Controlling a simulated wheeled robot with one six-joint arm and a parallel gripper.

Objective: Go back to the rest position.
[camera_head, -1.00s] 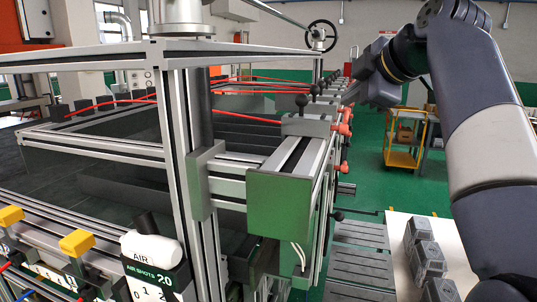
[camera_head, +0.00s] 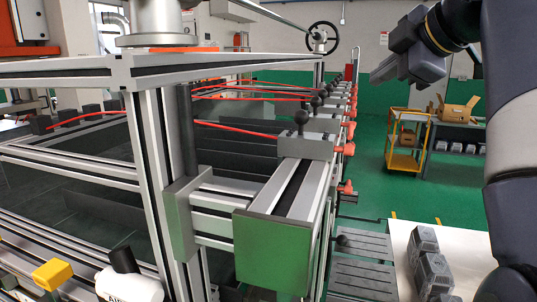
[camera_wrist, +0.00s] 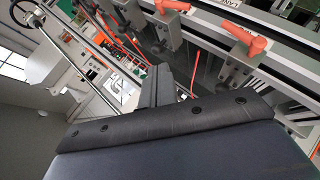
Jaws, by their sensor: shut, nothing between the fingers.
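My gripper (camera_head: 384,73) is at the upper right of the head view, held in the air above the green floor and to the right of the metal frame machine. Its dark grey fingers are shut with nothing held. In the wrist view the closed fingers (camera_wrist: 156,90) stick out past the dark edge of my wrist, with machine rails and orange handles beyond them. My arm runs down the right edge of the head view.
The aluminium frame machine (camera_head: 140,68) fills the left and middle. A white table (camera_head: 470,242) with several grey blocks (camera_head: 424,243) stands at lower right. A yellow cart (camera_head: 403,157) and a cardboard box (camera_head: 455,110) are farther back. Green floor shows between them.

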